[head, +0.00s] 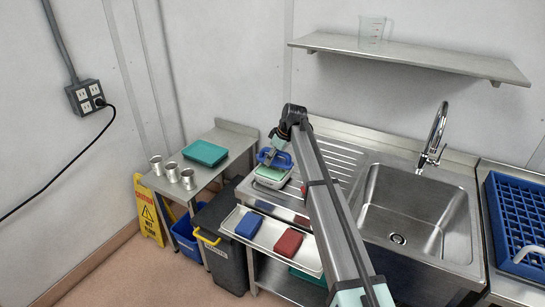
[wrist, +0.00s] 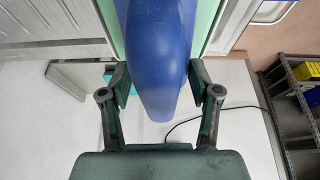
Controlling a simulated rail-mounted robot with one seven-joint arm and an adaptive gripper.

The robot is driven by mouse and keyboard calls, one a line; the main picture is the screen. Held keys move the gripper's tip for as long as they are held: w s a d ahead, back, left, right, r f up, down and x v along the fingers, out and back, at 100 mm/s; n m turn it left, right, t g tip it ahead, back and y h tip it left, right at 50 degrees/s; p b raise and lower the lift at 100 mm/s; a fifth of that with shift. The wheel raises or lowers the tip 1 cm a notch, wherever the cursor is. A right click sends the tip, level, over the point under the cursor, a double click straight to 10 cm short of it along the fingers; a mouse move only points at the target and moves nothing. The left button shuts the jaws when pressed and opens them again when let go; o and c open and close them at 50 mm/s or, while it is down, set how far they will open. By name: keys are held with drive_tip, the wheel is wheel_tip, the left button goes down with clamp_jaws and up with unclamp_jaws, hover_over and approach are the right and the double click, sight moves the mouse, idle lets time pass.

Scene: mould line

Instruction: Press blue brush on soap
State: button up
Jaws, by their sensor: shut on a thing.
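The blue brush (head: 283,160) is in my gripper (head: 271,152), over the pale green soap (head: 271,173) in its white dish (head: 269,184) on the left end of the sink's drainboard. In the wrist view, the brush's rounded blue body (wrist: 157,50) sits between the two fingers of my gripper (wrist: 158,78). Pale green strips of the soap (wrist: 207,22) show on both sides behind the brush. The underside of the brush is hidden, so I cannot tell whether it touches the soap.
A tray (head: 264,240) in front holds a blue block (head: 249,225) and a red block (head: 289,243). The sink basin (head: 411,210) is empty. A side table (head: 217,149) at left carries metal cups (head: 172,172) and a teal tray (head: 205,153). A shelf (head: 430,60) hangs above.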

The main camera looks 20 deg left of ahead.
drive_tip(key=shift+f, duration=0.4)
idle(1.4)
drive_tip(key=shift+r, duration=0.15)
drive_tip(key=shift+r+p, duration=0.85)
drive_tip(key=shift+r, duration=2.55)
